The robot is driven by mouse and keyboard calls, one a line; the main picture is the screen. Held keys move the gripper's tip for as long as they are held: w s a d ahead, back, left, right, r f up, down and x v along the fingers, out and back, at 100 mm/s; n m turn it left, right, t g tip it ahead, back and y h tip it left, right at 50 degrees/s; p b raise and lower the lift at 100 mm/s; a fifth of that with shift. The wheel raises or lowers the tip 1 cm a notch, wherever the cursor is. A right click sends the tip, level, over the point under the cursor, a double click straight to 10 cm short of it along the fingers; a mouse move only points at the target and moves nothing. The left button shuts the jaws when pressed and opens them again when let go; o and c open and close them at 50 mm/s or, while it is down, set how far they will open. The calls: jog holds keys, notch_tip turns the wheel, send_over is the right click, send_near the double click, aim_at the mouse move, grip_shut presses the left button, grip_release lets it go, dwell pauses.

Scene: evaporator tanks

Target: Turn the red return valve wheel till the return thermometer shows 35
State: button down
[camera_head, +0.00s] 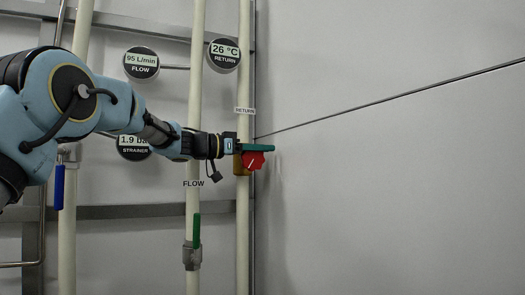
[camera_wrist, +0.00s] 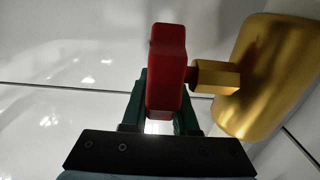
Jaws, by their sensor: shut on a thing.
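The red return valve wheel (camera_head: 254,161) sits on a brass valve body (camera_head: 239,165) on the right-hand pipe, below the label RETURN. A white mark shows on the wheel's face. My gripper (camera_head: 262,148) reaches it from the left, and its green fingers are shut on the wheel. In the wrist view the red wheel (camera_wrist: 167,75) stands between the green fingers (camera_wrist: 160,108), with its brass stem (camera_wrist: 214,76) and body (camera_wrist: 268,75) to the right. The return thermometer (camera_head: 223,54) reads 26 °C.
A flow gauge (camera_head: 141,62) reads 95 L/min. A strainer gauge (camera_head: 133,146) is partly hidden behind my arm. A green lever (camera_head: 196,231) is on the FLOW pipe and a blue lever (camera_head: 59,187) hangs at the left. The wall (camera_head: 400,180) at right is bare.

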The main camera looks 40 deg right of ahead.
jog(key=shift+w+a+f+h+b, duration=0.15)
jog(key=shift+f+h+b, duration=0.35)
jog(key=shift+b, duration=2.85)
jog(key=h+b, duration=0.1)
jog(key=b, duration=0.3)
jog(key=g+b, duration=0.1)
jog(key=b, duration=0.3)
jog(key=shift+a+r+h, duration=0.3)
jog(key=shift+r+h, duration=0.05)
jog(key=shift+h, duration=0.05)
jog(key=h+b, duration=0.1)
jog(key=b, duration=0.2)
jog(key=g+h+b, duration=0.1)
jog(key=b, duration=0.3)
jog(key=a+h+b, duration=0.1)
jog(key=b, duration=0.2)
jog(key=shift+w+r, duration=0.25)
jog(key=shift+r, duration=0.1)
jog(key=h+b, duration=0.1)
jog(key=b, duration=0.1)
jog(key=shift+w+a+r+g+b, duration=0.1)
jog(key=shift+a+r+g+b, duration=0.1)
jog(key=shift+g+b, duration=0.15)
jog(key=shift+r, duration=0.15)
jog(key=c, duration=0.7)
grip_release()
jog(key=shift+a, duration=0.1)
